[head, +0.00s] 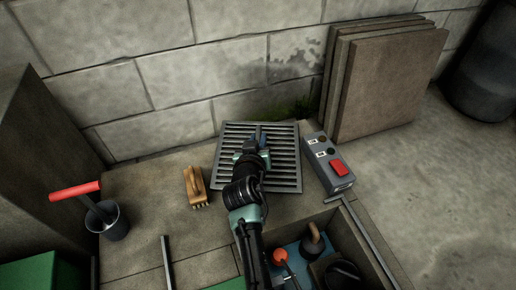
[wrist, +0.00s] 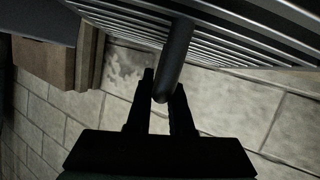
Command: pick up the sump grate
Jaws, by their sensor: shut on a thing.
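The sump grate (head: 285,168) is a grey slatted square panel near the back wall in the head view. It looks tilted in the wrist view (wrist: 235,30), where its slats run across the top. A dark round bar or handle (wrist: 176,58) sticks out from the grate. My gripper (wrist: 160,95) is shut on this handle, with one finger on each side of it. In the head view my gripper (head: 258,143) is over the grate's middle, and my arm hides part of the slats. I cannot tell how far the grate is from the ledge.
A grey control box (head: 327,163) with a red button stands close to the grate's right. A wooden brush (head: 195,187) lies to its left. A pot (head: 113,222) with a red-handled tool is further left. Stone slabs (head: 385,85) lean on the wall. An open pit with pipes (head: 312,240) is in front.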

